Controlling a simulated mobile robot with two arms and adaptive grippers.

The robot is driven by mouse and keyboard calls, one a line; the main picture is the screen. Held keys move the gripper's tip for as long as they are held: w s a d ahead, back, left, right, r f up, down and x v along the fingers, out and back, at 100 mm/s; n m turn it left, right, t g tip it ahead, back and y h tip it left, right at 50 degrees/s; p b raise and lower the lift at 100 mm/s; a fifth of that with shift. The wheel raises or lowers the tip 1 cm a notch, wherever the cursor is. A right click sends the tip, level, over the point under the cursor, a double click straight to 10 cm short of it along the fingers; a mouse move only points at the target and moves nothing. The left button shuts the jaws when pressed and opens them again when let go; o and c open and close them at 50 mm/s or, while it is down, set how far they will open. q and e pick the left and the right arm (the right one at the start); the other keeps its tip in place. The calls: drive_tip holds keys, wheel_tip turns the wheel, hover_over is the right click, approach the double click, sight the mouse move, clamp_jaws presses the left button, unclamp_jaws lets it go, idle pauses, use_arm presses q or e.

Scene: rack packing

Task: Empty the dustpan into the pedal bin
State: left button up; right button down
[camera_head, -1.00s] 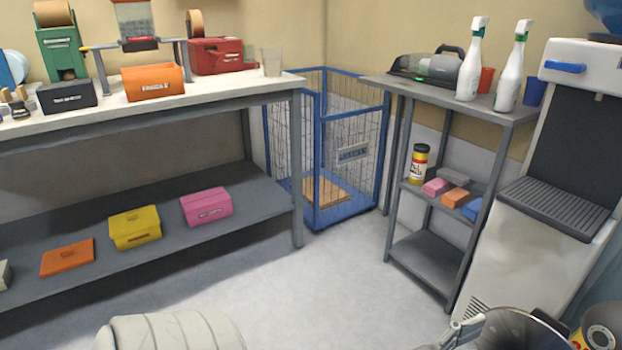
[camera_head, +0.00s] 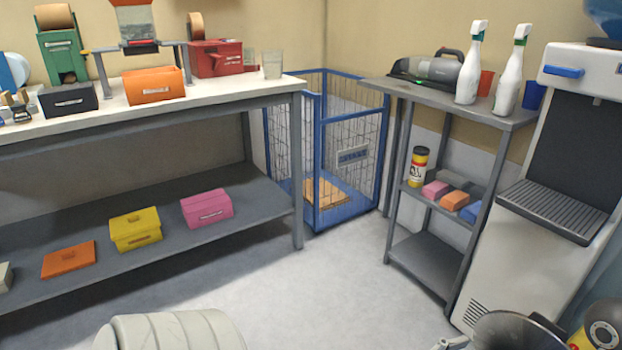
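I see no dustpan and no pedal bin that I can make out for sure. A dark rounded thing with a pale rim (camera_head: 503,336) shows at the bottom right edge, mostly cut off; I cannot tell what it is. A pale ribbed rounded shape (camera_head: 172,332) rises at the bottom left, also cut off, and I cannot tell whether it is part of me.
A long workbench (camera_head: 225,95) with boxes and dispensers stands on the left. A blue wire cage (camera_head: 350,213) fills the corner. A grey shelf stand (camera_head: 425,262) holds spray bottles (camera_head: 468,75) beside a white dispenser machine (camera_head: 520,265). The middle floor (camera_head: 310,285) is clear.

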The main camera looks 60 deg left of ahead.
wheel_tip(320, 180, down, 2)
drive_tip(key=shift+f+b, duration=0.15)
drive_tip(key=shift+b, duration=0.5)
wheel_tip(320, 180, up, 3)
drive_tip(key=shift+p, duration=1)
drive_tip(key=shift+f, duration=0.2)
wheel_tip(320, 180, down, 3)
drive_tip(key=shift+r+b, duration=0.2)
drive_tip(key=shift+b, duration=0.85)
use_arm(q)
wheel_tip(320, 180, up, 8)
drive_tip(key=d+t+h, duration=0.1)
drive_tip(key=t, duration=0.3)
drive_tip(key=shift+w+f+t, duration=0.15)
drive_tip(key=shift+f+t, duration=0.1)
drive_tip(key=shift+t, duration=0.05)
drive_tip(key=shift+d, duration=0.1)
